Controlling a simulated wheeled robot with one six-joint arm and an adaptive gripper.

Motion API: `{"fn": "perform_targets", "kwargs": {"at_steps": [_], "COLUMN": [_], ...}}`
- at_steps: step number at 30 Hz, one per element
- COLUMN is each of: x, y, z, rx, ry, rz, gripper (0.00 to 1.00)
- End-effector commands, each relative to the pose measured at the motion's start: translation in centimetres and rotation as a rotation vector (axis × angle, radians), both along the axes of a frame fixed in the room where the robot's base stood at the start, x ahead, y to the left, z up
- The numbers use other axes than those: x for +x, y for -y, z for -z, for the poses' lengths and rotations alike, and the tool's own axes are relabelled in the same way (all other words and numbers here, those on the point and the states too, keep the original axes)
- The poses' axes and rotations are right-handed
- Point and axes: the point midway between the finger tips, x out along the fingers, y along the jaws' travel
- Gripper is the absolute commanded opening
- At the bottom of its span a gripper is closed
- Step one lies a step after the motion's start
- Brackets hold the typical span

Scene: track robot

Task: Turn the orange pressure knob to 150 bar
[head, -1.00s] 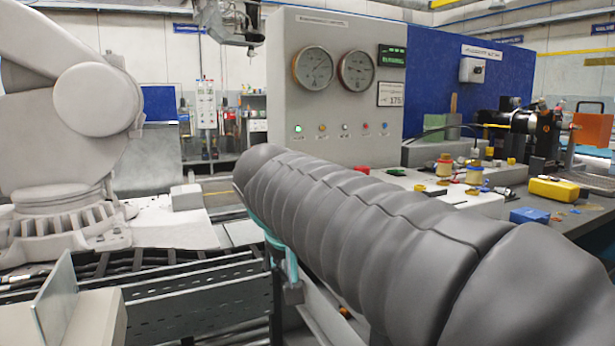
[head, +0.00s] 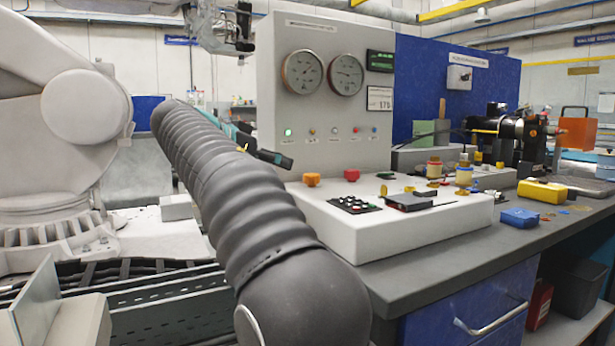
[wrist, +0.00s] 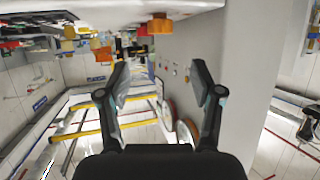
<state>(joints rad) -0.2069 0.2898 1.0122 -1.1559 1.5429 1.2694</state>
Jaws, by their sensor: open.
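The orange knob (head: 311,179) stands on the white console (head: 385,232), left of a red knob (head: 351,174). In the wrist view the orange knob (wrist: 160,25) shows at the top, beyond my fingertips. My gripper (wrist: 163,78) is open, with its two fingers apart and nothing between them. In the head view my gripper (head: 268,157) is partly hidden behind my dark arm and lies left of the orange knob, apart from it. Two round gauges, the left one (head: 303,71) and the right one (head: 346,74), sit on the upright panel; their values are too small to read.
The grey panel (head: 330,110) rises behind the knobs, with a row of small lights and a green display (head: 380,61). A black button pad (head: 354,204) sits on the console. A yellow meter (head: 542,190) and a blue box (head: 525,218) lie to the right.

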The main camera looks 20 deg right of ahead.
Motion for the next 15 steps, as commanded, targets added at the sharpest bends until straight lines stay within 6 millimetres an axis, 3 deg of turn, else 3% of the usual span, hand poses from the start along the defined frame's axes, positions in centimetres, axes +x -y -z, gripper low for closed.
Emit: {"fn": "perform_targets", "kwargs": {"at_steps": [15], "x": [2.9], "y": [8.1], "z": [3.7], "rx": [0.002], "ry": [-0.004], "rz": [0.0], "gripper": [0.66]}}
